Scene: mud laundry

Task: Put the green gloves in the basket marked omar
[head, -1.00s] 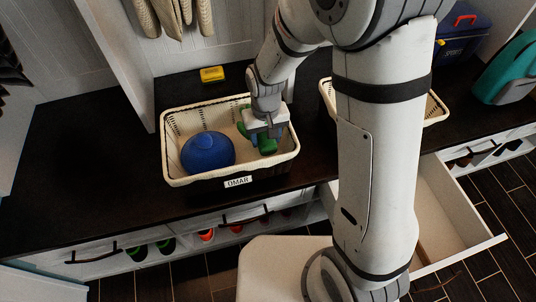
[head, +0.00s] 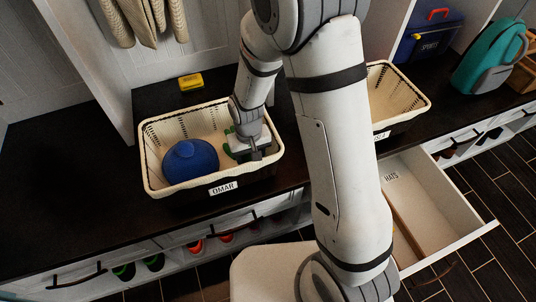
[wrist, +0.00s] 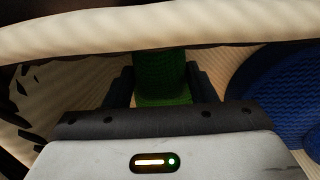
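The basket marked OMAR (head: 200,183) is a cream woven basket with a white name label on its front, standing on the dark bench. My gripper (head: 246,152) is down inside its right half. The green gloves (head: 230,147) show beside and under the gripper, mostly hidden by it. In the wrist view the green gloves (wrist: 160,78) fill the space between my two fingers (wrist: 160,92), which look closed on them. Whether the gloves touch the basket floor is hidden.
A blue rounded item (head: 190,160) lies in the basket's left half. A yellow object (head: 191,81) is on the bench behind. A second cream basket (head: 400,95) stands to the right, partly behind my arm. An open drawer marked HATS (head: 440,215) juts out below.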

